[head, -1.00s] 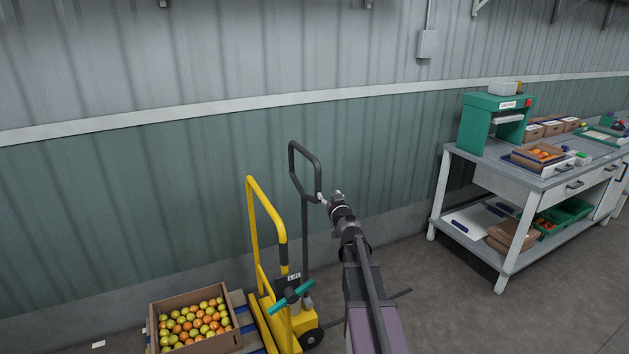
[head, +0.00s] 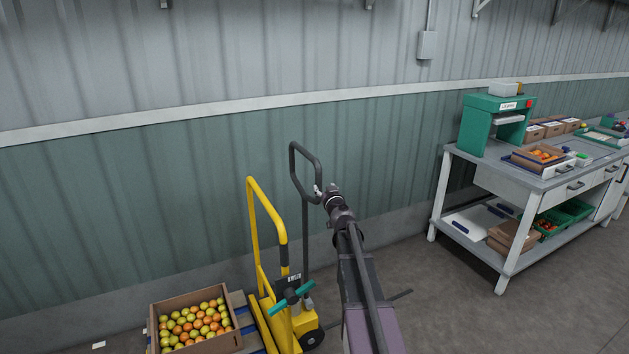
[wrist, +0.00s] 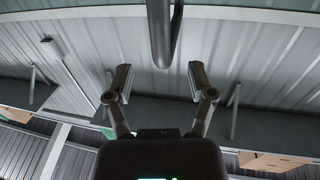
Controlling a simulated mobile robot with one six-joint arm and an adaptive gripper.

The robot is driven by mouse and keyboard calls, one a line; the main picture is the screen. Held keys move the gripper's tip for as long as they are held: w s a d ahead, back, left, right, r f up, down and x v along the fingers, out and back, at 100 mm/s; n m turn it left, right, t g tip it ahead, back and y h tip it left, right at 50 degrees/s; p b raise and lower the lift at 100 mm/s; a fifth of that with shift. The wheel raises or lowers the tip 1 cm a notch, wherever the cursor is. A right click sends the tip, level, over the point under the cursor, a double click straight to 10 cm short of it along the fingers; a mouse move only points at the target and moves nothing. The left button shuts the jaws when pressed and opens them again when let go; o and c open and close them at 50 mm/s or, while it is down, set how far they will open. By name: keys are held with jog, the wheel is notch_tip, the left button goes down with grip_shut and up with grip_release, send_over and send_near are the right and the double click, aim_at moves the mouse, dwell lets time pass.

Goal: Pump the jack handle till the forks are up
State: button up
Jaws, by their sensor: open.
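The jack handle (head: 292,174) is a dark grey loop on an upright shaft, rising from the base of the yellow pallet jack (head: 303,322). My gripper (head: 318,190) is at the right side of the loop, near its lower corner. In the wrist view my gripper (wrist: 160,80) has its two fingers spread wide with nothing between them. A dark bar of the handle (wrist: 162,30) shows beyond the fingertips, roughly in line with the gap. The forks are mostly hidden, so their height cannot be told.
A yellow hoop frame (head: 252,225) and a teal lever (head: 291,297) stand left of the shaft. A workbench (head: 480,175) stands at right. The corrugated wall is close behind the handle; floor between jack and bench is clear.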

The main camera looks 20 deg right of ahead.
aim_at(320, 180)
jog(key=w, duration=0.2)
jog(key=w+d, duration=0.1)
jog(key=w, duration=0.4)
jog(key=shift+w+d, duration=0.15)
jog(key=shift+w, duration=0.25)
grip_shut()
